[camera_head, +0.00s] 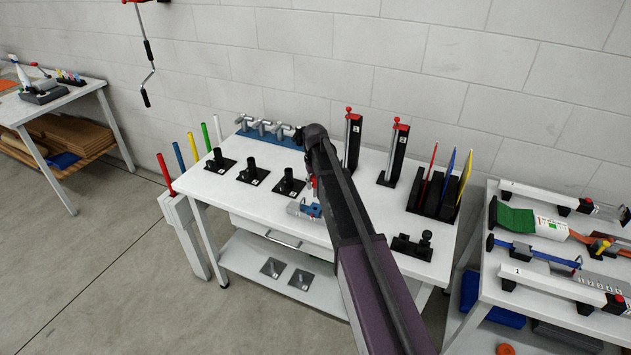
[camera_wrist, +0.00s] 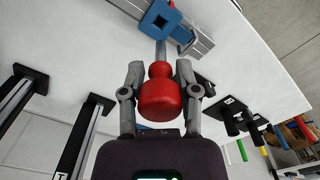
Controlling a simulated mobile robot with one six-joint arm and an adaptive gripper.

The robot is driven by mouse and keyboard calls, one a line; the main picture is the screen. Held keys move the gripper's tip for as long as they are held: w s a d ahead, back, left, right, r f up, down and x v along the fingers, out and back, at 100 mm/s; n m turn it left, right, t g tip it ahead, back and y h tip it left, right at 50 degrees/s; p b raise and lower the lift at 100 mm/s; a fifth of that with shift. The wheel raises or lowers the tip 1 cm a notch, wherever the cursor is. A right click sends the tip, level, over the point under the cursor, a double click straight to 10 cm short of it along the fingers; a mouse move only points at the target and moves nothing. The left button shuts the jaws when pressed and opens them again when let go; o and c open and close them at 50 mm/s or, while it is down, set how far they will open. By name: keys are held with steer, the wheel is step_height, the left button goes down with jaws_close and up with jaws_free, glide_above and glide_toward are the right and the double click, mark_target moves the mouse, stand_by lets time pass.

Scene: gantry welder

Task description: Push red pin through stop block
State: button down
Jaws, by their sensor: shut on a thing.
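The red pin (camera_wrist: 160,96) has a round red knob and a grey shaft (camera_wrist: 161,50). My gripper (camera_wrist: 160,72) is shut on its red head, one finger on each side. The shaft points away from my gripper towards the blue stop block (camera_wrist: 173,14), which has a dark square opening and sits by a grey metal bar (camera_wrist: 200,42). The shaft's far end is at or close to the block's near edge; I cannot tell whether it has entered. In the head view, my arm partly covers the gripper and pin, just above the blue block (camera_head: 313,211) on the white table.
The white table (camera_head: 225,185) bears black clamp stands (camera_head: 252,173) at left, upright red-topped posts (camera_head: 395,150) behind, and a black rack (camera_head: 433,195) of coloured strips at right. A small black fixture (camera_head: 412,247) stands at front right. Bare tabletop lies around the block.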

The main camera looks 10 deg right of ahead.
mark_target(315, 194)
steer(key=shift+r+p, duration=0.35)
stand_by(0.9)
steer(key=shift+f, duration=0.15)
stand_by(0.4)
steer(key=shift+f+b, duration=2.4)
steer(key=shift+b, duration=0.1)
steer(key=shift+s+f, duration=0.1)
steer(key=shift+f, duration=0.05)
steer(key=shift+f+b, duration=2.5)
steer(key=shift+b, duration=0.15)
steer(key=shift+f, duration=0.15)
steer(key=shift+r, duration=0.25)
steer(key=shift+r, duration=0.1)
stand_by(0.4)
